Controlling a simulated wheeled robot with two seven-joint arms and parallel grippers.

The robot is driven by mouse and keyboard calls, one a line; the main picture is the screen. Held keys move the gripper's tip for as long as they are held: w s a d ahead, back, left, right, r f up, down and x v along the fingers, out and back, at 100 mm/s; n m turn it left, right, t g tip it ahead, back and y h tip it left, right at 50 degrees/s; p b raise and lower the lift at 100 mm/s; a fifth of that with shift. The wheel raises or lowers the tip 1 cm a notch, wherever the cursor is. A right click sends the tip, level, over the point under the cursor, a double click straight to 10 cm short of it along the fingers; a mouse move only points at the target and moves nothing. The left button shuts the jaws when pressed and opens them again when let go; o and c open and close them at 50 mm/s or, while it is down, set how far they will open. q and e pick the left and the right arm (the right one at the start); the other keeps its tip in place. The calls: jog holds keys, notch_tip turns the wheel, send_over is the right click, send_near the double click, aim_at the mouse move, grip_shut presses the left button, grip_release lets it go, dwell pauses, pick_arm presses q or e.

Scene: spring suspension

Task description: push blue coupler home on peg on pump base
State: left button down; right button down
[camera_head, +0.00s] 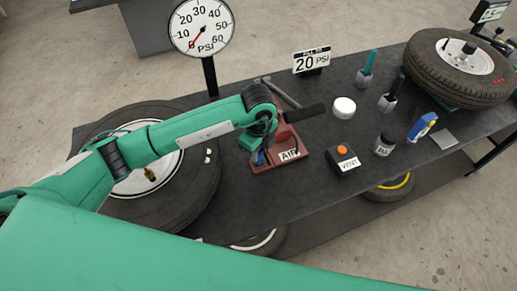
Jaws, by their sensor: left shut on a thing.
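The pump base (287,159) is a dark red block marked AIR on the dark bench. My left gripper (257,147) points down over its left part and is shut on the blue coupler (259,158). Only a small patch of blue shows below the gripper. The peg is hidden behind the gripper and wrist, so I cannot tell how far the coupler sits on it. My right gripper is out of view.
A pressure gauge (202,27) stands behind the arm. A large tyre (195,190) lies left. A VENT box (342,160) with an orange button, a white cap (344,107) and a blue tool (421,127) are to the right. Another tyre (440,80) lies at the far right.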

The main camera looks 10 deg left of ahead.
pick_arm(q)
jog(key=shift+f, duration=0.35)
jog(key=c, duration=1.1)
grip_release()
jog(key=shift+r, duration=0.15)
jog(key=shift+r+p, duration=2.05)
jog(key=shift+r, duration=1.35)
